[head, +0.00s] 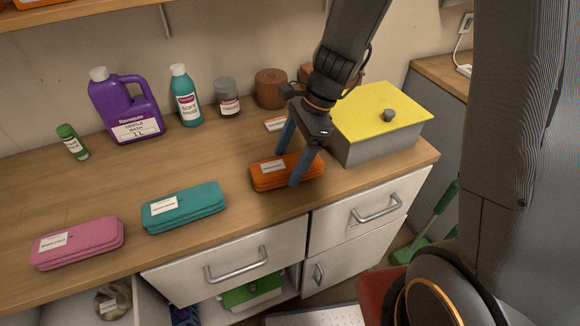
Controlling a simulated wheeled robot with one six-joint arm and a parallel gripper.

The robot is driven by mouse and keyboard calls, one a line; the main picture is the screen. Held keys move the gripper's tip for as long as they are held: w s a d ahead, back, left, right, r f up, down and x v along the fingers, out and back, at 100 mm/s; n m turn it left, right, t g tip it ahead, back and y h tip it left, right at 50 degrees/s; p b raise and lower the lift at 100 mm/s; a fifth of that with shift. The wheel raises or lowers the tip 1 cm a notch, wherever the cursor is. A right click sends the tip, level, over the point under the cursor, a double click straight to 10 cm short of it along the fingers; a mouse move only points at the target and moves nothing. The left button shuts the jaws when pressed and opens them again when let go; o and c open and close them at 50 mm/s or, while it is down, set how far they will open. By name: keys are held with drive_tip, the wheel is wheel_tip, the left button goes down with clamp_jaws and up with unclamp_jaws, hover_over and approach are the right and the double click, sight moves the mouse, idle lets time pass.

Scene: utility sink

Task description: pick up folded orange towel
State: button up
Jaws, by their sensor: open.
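The folded orange towel (262,182) lies flat on the wooden counter near its front edge, with a white label on top. My gripper (289,165) reaches down from above, right at the towel. Its two blue fingers are apart. The nearer finger overlaps the towel's right part in the picture, and the other is at the towel's far side. The gripper is open, and the towel still rests on the counter. I cannot tell whether the fingers touch it.
A grey box with a yellow lid (375,113) stands close to the right of the gripper. A folded teal towel (200,208) and a pink towel (90,246) lie to the left. A purple jug (122,108), a teal bottle (186,98) and jars stand along the wall.

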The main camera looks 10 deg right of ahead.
drive_tip(key=shift+x, duration=0.9)
drive_tip(key=shift+d, duration=0.1)
drive_tip(key=c, duration=1.2)
